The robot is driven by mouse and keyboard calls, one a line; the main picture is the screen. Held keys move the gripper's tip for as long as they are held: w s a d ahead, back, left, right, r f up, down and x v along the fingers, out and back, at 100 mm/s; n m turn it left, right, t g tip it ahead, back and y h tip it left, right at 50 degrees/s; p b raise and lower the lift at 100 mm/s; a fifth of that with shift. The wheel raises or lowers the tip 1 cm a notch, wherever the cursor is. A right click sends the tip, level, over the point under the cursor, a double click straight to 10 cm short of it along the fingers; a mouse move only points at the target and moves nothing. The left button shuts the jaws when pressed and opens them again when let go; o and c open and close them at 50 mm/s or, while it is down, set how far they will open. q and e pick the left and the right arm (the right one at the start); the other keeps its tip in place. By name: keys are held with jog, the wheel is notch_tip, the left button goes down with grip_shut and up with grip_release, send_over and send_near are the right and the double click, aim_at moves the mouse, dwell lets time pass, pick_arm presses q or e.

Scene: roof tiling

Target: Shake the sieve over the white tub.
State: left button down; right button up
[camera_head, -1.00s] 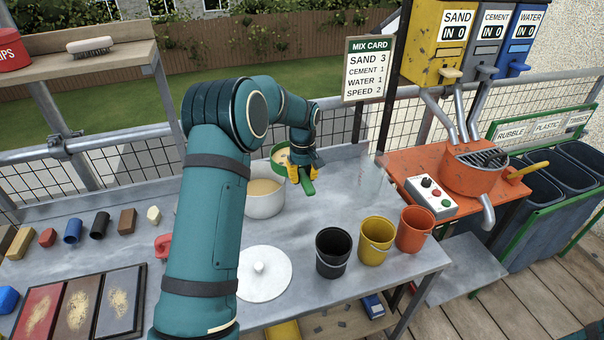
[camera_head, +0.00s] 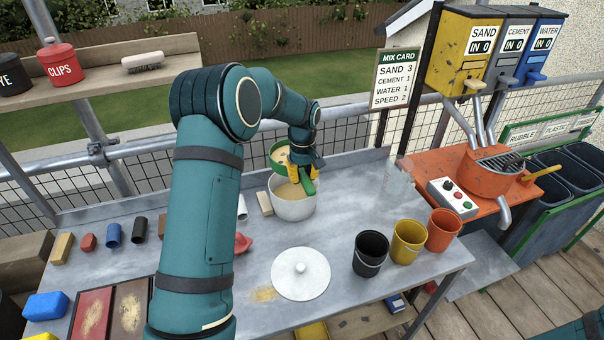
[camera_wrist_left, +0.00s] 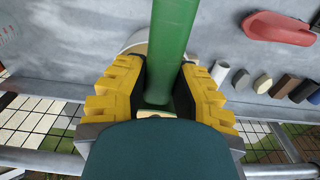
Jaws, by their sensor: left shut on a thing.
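The green sieve (camera_head: 279,156) holds pale sandy material and is at the back of the white tub (camera_head: 294,210), above its far rim in the picture. My left gripper (camera_head: 303,174) is shut on the sieve's green handle (camera_head: 309,188), which points toward the front. The handle also fills the middle of the left wrist view (camera_wrist_left: 174,45), between the yellow fingers (camera_wrist_left: 160,90). The tub stands on the grey bench and has sandy material inside. The gripper hides part of the tub's opening. My right gripper is out of view.
Black (camera_head: 370,252), yellow (camera_head: 408,241) and orange (camera_head: 443,230) buckets stand front right. A clear container (camera_head: 398,178) is at the back right.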

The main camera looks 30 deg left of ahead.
pick_arm(q)
notch_tip(320, 180, down, 5)
jog(key=b, duration=0.3)
dwell(0.4)
jog(key=shift+w+a, duration=0.6)
jog(key=shift+a, duration=0.05)
dwell(0.6)
